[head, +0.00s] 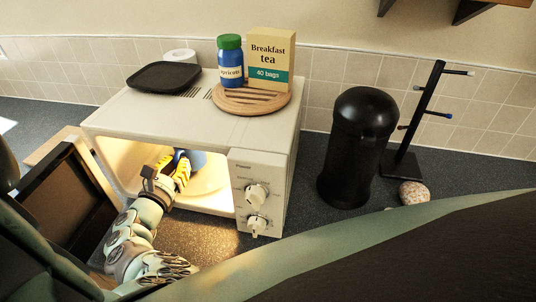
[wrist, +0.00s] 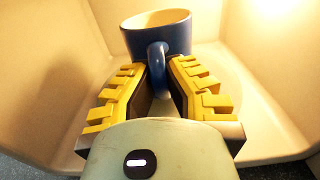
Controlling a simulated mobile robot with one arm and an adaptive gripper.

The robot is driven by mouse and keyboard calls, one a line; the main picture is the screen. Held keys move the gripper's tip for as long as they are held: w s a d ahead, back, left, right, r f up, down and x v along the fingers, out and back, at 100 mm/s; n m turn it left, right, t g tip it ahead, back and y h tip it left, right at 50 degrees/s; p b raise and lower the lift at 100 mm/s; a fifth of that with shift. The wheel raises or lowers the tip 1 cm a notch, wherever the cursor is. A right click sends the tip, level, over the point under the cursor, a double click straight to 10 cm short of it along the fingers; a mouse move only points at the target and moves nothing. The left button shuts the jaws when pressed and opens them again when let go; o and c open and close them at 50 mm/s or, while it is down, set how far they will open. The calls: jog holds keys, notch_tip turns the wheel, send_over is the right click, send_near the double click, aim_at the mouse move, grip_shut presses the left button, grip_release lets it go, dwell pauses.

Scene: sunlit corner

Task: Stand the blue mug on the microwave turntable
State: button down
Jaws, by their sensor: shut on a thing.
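The blue mug (wrist: 160,33) is upright inside the lit microwave (head: 212,128), its handle pointing toward my gripper. My gripper (wrist: 158,72) has its yellow fingers shut on the mug's handle (wrist: 158,65). In the head view my gripper (head: 182,168) reaches through the open doorway, and only a bit of the mug (head: 196,158) shows behind it. The pale turntable (head: 208,183) lies under the mug; it also shows in the wrist view (wrist: 226,92). I cannot tell whether the mug's base touches it.
The microwave door (head: 75,205) stands open at the left. A black tray (head: 164,76), a wooden board (head: 250,100), a blue jar (head: 230,65) and a tea box (head: 270,58) are on top of the microwave. A black canister (head: 358,148) and mug tree (head: 415,125) stand to the right.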

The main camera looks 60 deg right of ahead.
jog(key=shift+w+a+f, duration=0.15)
jog(key=shift+f, duration=0.8)
jog(key=shift+f, duration=0.15)
jog(key=c, duration=1.1)
grip_release()
jog(key=shift+r, duration=0.2)
jog(key=shift+a+f, duration=0.1)
jog(key=shift+a, duration=0.1)
jog(key=b+v, duration=0.3)
jog(key=v, duration=0.8)
jog(key=shift+s+a, duration=0.2)
jog(key=shift+a, duration=0.1)
